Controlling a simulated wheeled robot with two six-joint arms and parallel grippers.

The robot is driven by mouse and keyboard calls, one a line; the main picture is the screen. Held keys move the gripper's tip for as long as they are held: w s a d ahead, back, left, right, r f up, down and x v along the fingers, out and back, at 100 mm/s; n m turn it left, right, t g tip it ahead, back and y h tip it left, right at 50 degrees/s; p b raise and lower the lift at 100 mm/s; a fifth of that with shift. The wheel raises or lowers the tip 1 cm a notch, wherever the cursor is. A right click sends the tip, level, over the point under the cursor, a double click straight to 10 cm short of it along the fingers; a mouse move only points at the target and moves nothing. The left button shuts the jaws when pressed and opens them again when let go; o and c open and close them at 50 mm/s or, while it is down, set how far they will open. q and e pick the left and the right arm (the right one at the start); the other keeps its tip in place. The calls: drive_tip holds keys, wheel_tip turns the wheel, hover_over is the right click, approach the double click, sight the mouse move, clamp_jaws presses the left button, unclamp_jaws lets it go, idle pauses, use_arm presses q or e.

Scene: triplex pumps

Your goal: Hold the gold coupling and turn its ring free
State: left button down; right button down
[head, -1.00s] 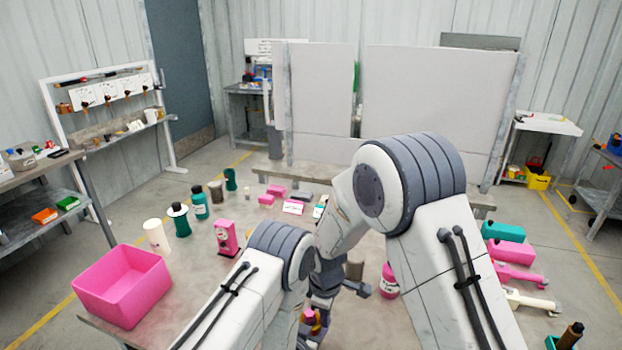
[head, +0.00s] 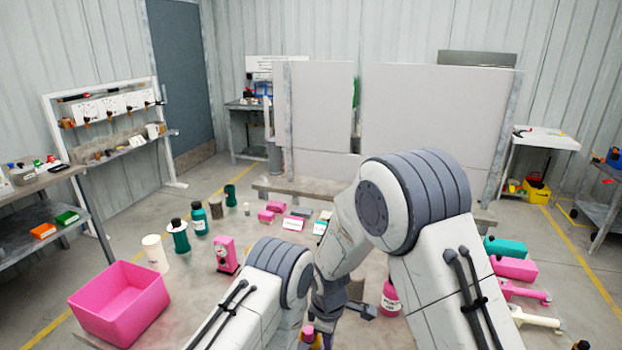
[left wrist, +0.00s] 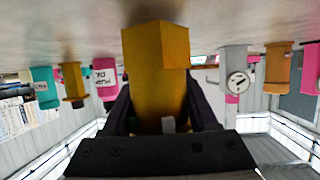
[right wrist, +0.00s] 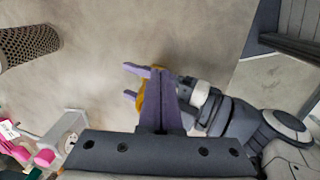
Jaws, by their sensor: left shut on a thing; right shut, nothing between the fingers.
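The gold coupling (left wrist: 158,60) is large in the left wrist view, a yellow-gold block with a squared end. My left gripper (left wrist: 162,105) is shut on it, with a dark finger on each side. In the right wrist view, a bit of the gold coupling (right wrist: 141,98) shows between the purple left fingers. My right gripper (right wrist: 163,80) is shut and empty, and its fingers cover part of the coupling. I cannot tell whether they touch it. In the head view my arms hide most of both grippers. The coupling's ring cannot be made out clearly.
A pink bin (head: 118,305) stands at the table's left corner. Several bottles, a white cylinder (head: 155,253) and a pink gauge unit (head: 225,255) stand left of my arms. A pink bottle (head: 389,296) is close beside my right arm. Pink and teal parts (head: 515,267) lie to the right.

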wheel_tip(320, 180, up, 6)
drive_tip(key=a, duration=0.2)
drive_tip(key=shift+s, duration=0.35)
drive_tip(key=w+n, duration=0.5)
drive_tip(key=n, duration=0.1)
drive_tip(key=shift+w+d+f, duration=0.15)
drive_tip(key=shift+f, duration=1.3)
drive_tip(key=shift+w+d+f, duration=0.1)
drive_tip(key=shift+w+f, duration=0.05)
drive_tip(key=shift+f, duration=1.25)
drive_tip(key=shift+s+a, duration=0.4)
drive_tip(key=shift+a, duration=0.1)
drive_tip(key=shift+s, duration=0.15)
